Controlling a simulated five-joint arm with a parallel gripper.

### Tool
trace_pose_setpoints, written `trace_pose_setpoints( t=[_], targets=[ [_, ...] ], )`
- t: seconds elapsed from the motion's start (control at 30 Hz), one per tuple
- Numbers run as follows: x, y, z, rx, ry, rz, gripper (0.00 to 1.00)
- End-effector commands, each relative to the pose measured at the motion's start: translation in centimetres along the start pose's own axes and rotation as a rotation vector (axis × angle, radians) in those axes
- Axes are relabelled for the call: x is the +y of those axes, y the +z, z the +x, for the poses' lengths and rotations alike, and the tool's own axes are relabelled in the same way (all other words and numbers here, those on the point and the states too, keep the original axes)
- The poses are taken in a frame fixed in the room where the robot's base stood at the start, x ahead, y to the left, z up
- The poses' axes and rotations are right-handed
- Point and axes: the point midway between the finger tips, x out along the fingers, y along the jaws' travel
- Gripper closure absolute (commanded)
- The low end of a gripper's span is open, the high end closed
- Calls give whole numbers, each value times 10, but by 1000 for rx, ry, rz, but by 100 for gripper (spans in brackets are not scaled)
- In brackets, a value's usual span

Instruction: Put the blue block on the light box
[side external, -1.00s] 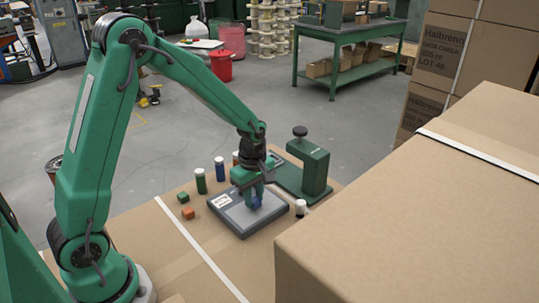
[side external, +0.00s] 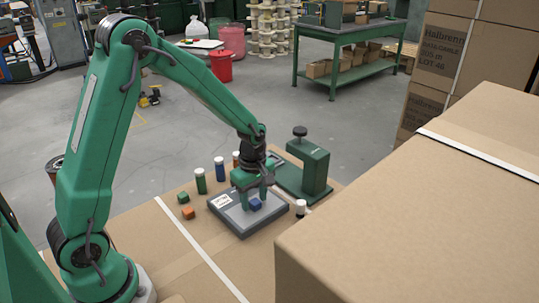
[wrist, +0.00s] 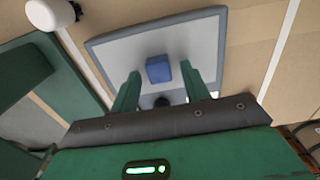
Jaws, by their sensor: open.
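The blue block (side external: 255,204) rests on the pale top of the light box (side external: 234,222), towards its right side in the side external view. In the wrist view the blue block (wrist: 158,69) lies on the light panel inside the grey frame of the light box (wrist: 205,18). My gripper (side external: 257,197) is open over the light box. In the wrist view its two green fingers (wrist: 160,80) stand apart, with the block beyond and between their tips, not gripped.
A green press-like stand (side external: 315,165) is close behind the light box. A green block (side external: 183,197), an orange block (side external: 188,212) and capped vials (side external: 200,181) stand to the left. A white-capped vial (side external: 300,208) is at the right. A large carton (side external: 420,200) fills the right foreground.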

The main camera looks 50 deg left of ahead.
Motion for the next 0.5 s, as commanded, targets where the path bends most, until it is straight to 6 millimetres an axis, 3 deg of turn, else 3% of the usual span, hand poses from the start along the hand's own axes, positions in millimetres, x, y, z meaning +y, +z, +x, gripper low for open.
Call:
trace_pose_setpoints(
  t=[0.27,0.5],
  targets=[
    [1,0,-19,0,4,0,54],
    [1,0,-55,0,6,0,54]
  ],
)
